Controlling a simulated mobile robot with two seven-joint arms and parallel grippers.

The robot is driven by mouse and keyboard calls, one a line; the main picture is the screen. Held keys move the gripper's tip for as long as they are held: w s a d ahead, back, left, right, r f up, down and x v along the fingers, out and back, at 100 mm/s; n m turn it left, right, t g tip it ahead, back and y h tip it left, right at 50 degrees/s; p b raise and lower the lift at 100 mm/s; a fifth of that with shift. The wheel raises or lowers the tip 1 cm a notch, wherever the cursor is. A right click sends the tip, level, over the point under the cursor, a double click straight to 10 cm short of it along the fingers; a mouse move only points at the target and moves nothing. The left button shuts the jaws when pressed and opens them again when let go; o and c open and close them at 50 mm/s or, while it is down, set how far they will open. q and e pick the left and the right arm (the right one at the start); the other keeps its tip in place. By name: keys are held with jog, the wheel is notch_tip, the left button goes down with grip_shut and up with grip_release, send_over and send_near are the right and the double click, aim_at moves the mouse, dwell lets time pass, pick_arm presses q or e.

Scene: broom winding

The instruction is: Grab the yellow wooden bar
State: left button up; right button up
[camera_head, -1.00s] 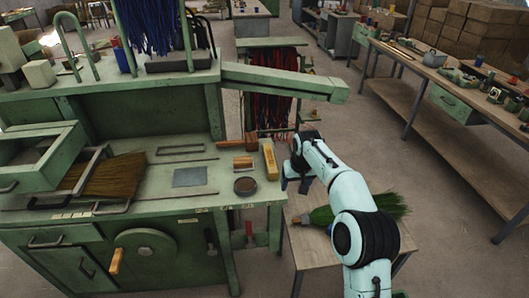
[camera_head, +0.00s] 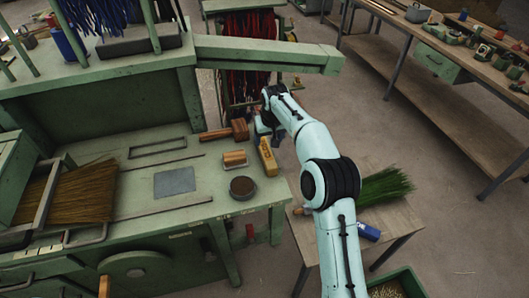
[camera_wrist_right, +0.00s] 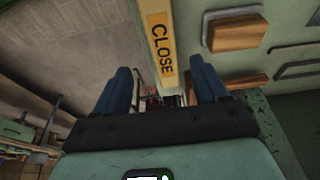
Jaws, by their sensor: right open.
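The yellow wooden bar (camera_head: 268,156) lies near the right edge of the green workbench top. In the right wrist view the yellow bar (camera_wrist_right: 160,42) shows dark letters reading CLOSE. My right gripper (camera_head: 264,128) is at the far end of the bar, partly hidden by my own arm. In the wrist view its two blue fingers (camera_wrist_right: 161,68) are open and apart, with the bar showing between them. I cannot tell if they touch the bar. My left gripper is not in view.
On the green bench (camera_head: 130,194), a wooden mallet (camera_head: 226,132), a wooden block (camera_head: 235,158) and a round dark dish (camera_head: 243,187) lie close to the bar. A green beam (camera_head: 265,53) extends behind it. Green bristles (camera_head: 385,187) lie on a small table to the right.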

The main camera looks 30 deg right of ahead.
jog(key=x, duration=0.2)
jog(key=shift+w+f, duration=0.2)
jog(key=shift+f, duration=0.15)
jog(key=x, duration=0.5)
jog(key=shift+w+a, duration=0.15)
jog(key=shift+w, duration=0.05)
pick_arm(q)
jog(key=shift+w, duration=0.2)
pick_arm(e)
jog(key=shift+r, duration=0.1)
grip_shut()
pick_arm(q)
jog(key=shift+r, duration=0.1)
pick_arm(e)
notch_tip(320, 180, up, 15)
jog(key=p, duration=0.3)
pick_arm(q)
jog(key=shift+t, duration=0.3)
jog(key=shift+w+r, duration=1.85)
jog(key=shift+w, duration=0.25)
pick_arm(e)
notch_tip(320, 180, up, 5)
send_over(265, 148)
jog(key=shift+s, duration=0.2)
